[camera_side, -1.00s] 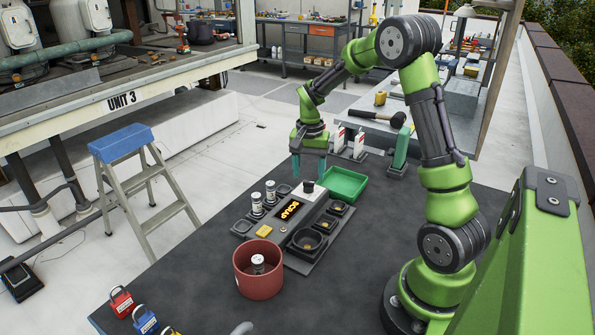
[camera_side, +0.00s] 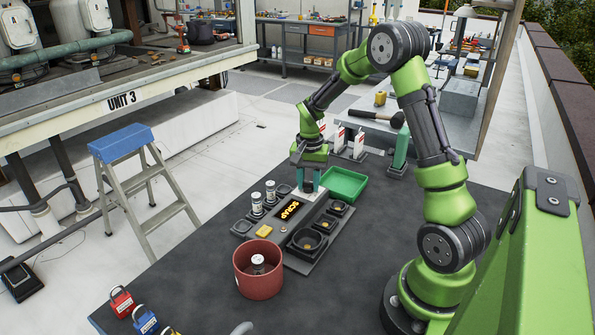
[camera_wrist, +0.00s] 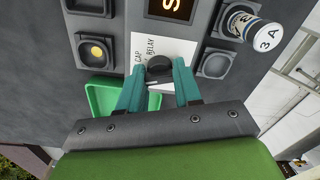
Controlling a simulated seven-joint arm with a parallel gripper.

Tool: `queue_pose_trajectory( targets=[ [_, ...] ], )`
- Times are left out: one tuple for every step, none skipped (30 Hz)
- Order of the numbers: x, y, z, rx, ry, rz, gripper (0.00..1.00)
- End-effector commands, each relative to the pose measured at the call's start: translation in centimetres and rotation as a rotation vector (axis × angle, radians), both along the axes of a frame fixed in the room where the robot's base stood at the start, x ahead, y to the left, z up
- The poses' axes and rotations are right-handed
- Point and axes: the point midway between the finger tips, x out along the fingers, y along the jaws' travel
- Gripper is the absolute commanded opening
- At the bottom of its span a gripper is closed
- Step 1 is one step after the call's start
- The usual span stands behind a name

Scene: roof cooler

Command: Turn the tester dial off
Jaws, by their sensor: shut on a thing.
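The tester (camera_side: 297,262) is a grey panel on the dark table, with a lit display (camera_side: 291,210) reading SCRAP in orange. Its black dial (camera_wrist: 158,66) sits on a white label plate marked CAP and RELAY in the wrist view. A small white pointer mark shows by the dial's lower edge.
A green tray (camera_side: 358,194) lies just right of my gripper. A red bin (camera_side: 258,284) with a can inside stands in front. Padlocks (camera_side: 121,302) lie at the table's near left.

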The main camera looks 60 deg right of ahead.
Motion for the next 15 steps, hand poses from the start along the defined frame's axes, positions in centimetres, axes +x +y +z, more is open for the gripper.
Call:
queue_pose_trajectory(
  targets=[
    [0.00, -0.01, 0.03, 0.000, 0.000, 0.000, 0.03],
    [0.00, -0.01, 0.04, 0.000, 0.000, 0.001, 0.03],
    [0.00, -0.01, 0.04, 0.000, 0.000, 0.003, 0.03],
    [0.00, -0.01, 0.04, 0.000, 0.000, 0.006, 0.03],
    [0.00, -0.01, 0.04, 0.000, 0.000, 0.009, 0.03],
    [0.00, -0.01, 0.05, 0.000, 0.000, 0.016, 0.03],
    [0.00, -0.01, 0.05, 0.000, 0.000, 0.023, 0.03],
    [0.00, -0.01, 0.05, 0.000, 0.000, 0.031, 0.03],
    [0.00, -0.01, 0.06, 0.000, 0.000, 0.046, 0.03],
    [0.00, -0.01, 0.06, 0.000, 0.000, 0.058, 0.03],
    [0.00, -0.01, 0.06, 0.000, 0.000, 0.073, 0.03],
    [0.00, -0.01, 0.06, 0.000, 0.000, 0.095, 0.03],
    [0.00, -0.01, 0.07, 0.000, 0.000, 0.114, 0.03],
    [0.00, -0.01, 0.07, 0.000, 0.000, 0.133, 0.03],
    [0.00, -0.01, 0.07, 0.000, 0.000, 0.161, 0.03]
  ],
)
